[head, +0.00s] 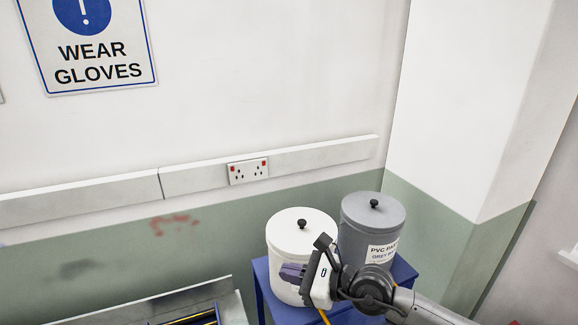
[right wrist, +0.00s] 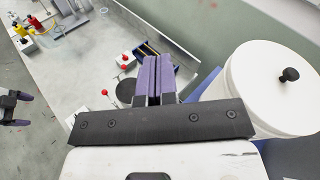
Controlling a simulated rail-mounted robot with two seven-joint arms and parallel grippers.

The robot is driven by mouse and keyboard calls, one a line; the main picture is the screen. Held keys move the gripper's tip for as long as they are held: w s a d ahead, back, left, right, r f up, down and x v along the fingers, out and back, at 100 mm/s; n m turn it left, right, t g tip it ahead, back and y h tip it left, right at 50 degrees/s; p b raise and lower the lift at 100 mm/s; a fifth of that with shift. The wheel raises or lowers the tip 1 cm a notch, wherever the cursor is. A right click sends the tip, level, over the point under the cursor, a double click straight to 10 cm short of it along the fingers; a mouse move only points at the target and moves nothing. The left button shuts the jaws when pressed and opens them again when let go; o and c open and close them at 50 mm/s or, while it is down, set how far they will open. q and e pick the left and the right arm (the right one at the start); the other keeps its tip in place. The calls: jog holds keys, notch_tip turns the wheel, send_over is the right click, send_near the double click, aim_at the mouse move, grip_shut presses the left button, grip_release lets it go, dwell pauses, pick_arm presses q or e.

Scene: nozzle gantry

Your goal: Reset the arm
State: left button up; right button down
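My right gripper (head: 292,273) is in front of the white drum in the head view, its purple fingers pointing left. In the right wrist view its purple fingers (right wrist: 156,78) lie side by side with only a thin dark line between them, and nothing shows held. My left gripper is not in the head view. A gripper with purple tips, my left one (right wrist: 17,109), shows at the left edge of the right wrist view, with its two fingers apart and nothing between them.
A white lidded drum (head: 300,232) and a grey labelled drum (head: 373,218) stand on a blue stand (head: 262,283), close to my right gripper. A pale bench (right wrist: 85,62) holds red-knobbed parts (right wrist: 126,60) and yellow bottles (right wrist: 34,22). The wall is behind.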

jog(key=s+d+r+m+t+h, duration=0.1)
jog(key=d+r+m+t+h, duration=0.3)
jog(key=r+m+t, duration=0.75)
jog(key=s+d+r+m+t+h, duration=0.25)
jog(key=d+r+m+t, duration=0.35)
jog(key=r+m, duration=0.95)
jog(key=s+d+f+m+g+h, duration=0.4)
jog(key=f+m, duration=0.3)
jog(key=f, duration=0.6)
jog(key=s+d+f+m+g+h, duration=0.15)
jog(key=s+f+m+g, duration=0.45)
jog(key=f, duration=0.6)
jog(key=s+d+f+m+g+h, duration=0.2)
jog(key=s+d+f+m+g, duration=0.15)
jog(key=f+m, duration=0.7)
jog(key=s+d+f+g, duration=0.2)
jog(key=s+f+g, duration=0.5)
jog(key=s+f, duration=1.5)
notch_tip(320, 180, up, 13)
jog(key=p, duration=1.2)
jog(key=shift+d+f+p, duration=0.15)
jog(key=shift+p, duration=0.2)
